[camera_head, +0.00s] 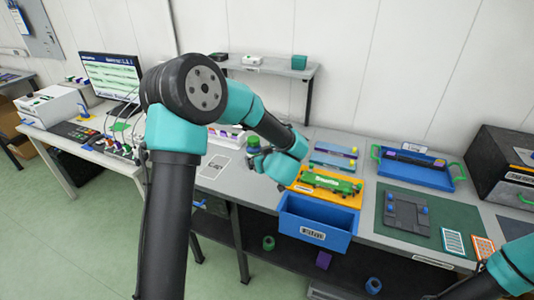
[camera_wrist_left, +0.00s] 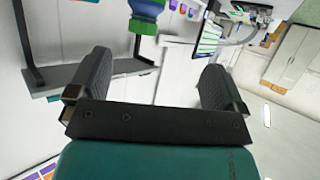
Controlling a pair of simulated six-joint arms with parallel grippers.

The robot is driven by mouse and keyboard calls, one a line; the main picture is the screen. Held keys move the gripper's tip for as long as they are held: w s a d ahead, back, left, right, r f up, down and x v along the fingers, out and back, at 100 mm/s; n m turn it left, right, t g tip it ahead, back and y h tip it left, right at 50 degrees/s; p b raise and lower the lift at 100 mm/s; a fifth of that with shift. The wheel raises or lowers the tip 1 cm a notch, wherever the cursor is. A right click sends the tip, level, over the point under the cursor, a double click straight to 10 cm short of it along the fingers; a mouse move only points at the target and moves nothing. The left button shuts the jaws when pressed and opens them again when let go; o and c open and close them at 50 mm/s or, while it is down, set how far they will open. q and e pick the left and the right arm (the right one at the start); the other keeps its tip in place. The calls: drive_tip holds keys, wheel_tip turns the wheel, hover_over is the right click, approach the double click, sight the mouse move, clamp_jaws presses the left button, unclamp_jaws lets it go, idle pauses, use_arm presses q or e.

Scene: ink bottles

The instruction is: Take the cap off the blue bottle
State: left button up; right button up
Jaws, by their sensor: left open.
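My left gripper (camera_head: 257,157) is at the end of the arm that reaches over the left part of the bench. In the left wrist view its two dark fingers (camera_wrist_left: 152,82) are spread wide with nothing between them. Beyond the fingertips, at the top edge of that picture, is a blue bottle (camera_wrist_left: 147,8) with a green part (camera_wrist_left: 143,27), apparently its cap. The bottle is cut off by the picture's edge. In the head view a small green-topped thing (camera_head: 253,140) shows beside the gripper, partly hidden. Of my right arm only a teal link shows; its gripper is out of view.
A blue open bin (camera_head: 318,238) hangs at the bench front. An orange tray (camera_head: 300,187) with a green piece lies behind it. A blue tray (camera_head: 455,180) and a green mat (camera_head: 382,215) are at right. A shelf (camera_head: 272,67) stands at the back.

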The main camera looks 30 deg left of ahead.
sight(255, 146)
use_arm(q)
drive_tip(key=shift+w+d+r, duration=0.8)
drive_tip(key=shift+w+d, duration=0.05)
drive_tip(key=shift+d, duration=0.2)
drive_tip(key=x, duration=1.2)
drive_tip(key=shift+w+a+r, duration=0.1)
drive_tip(key=shift+a, duration=0.05)
drive_tip(key=shift+x, duration=2.6)
drive_tip(key=shift+a, duration=0.1)
